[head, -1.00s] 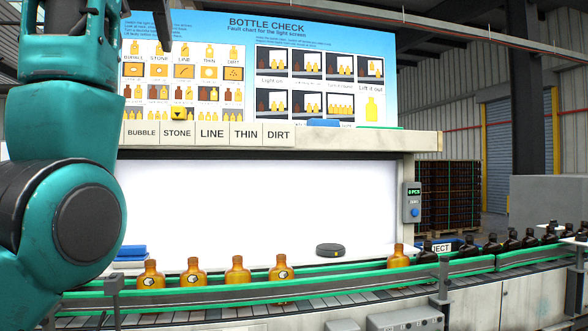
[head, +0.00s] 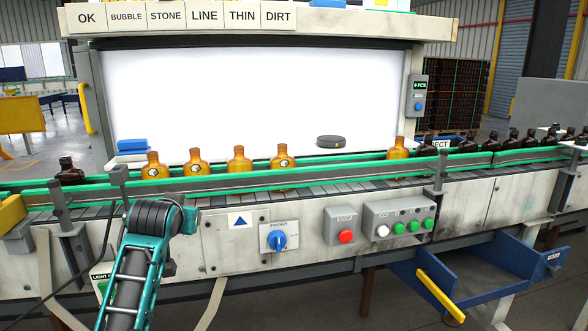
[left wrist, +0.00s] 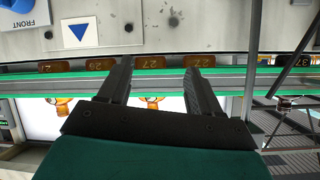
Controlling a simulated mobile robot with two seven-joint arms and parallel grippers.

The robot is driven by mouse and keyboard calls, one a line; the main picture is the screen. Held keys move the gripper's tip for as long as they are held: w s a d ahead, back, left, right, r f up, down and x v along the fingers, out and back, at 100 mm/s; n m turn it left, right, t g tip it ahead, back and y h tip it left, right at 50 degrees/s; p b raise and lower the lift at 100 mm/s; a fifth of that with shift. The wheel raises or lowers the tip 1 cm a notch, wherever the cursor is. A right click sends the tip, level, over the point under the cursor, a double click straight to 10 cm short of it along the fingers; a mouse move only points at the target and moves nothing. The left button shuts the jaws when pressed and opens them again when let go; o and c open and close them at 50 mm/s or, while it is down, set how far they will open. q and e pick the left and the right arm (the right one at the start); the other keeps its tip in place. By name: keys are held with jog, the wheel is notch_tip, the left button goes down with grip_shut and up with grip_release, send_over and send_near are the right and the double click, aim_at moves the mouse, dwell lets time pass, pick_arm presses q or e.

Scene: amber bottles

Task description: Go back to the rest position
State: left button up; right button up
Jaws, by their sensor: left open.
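My left arm (head: 135,275) rises from the bottom left of the head view, in front of the conveyor. Its gripper cannot be made out there. In the left wrist view my left gripper (left wrist: 160,62) is open, its two dark fingers apart with nothing between them. That view is upside down, with the conveyor's front panel at the top. Several amber bottles stand upright on the conveyor before the white light screen (head: 245,100), among them one at the left (head: 153,166) and one apart at the right (head: 398,157). My right gripper is in neither view.
Green rails (head: 330,168) run along the conveyor. Dark bottles (head: 490,141) line its right part, and one (head: 68,172) stands at the left. A black puck (head: 330,141) and blue blocks (head: 132,146) lie on the ledge. A blue chute (head: 470,275) juts out at lower right.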

pick_arm(q)
jog(key=s+d+f+m+h, duration=0.1)
jog(key=s+f, duration=0.3)
jog(key=f, duration=0.3)
jog(key=s+f, duration=0.4)
jog(key=f, duration=0.4)
jog(key=s+d+f+h, duration=0.1)
jog(key=s+f, duration=0.4)
jog(key=s, duration=0.4)
jog(key=s+d+f+g+h, duration=0.1)
jog(key=s+d+f, duration=0.1)
jog(key=s+f, duration=0.3)
jog(key=s+d+f+m+h, duration=0.1)
jog(key=s+f, duration=0.3)
jog(key=s, duration=0.9)
jog(key=shift+d+f+g+p, duration=0.3)
jog(key=shift+d+f+p, duration=0.1)
jog(key=shift+d, duration=0.35)
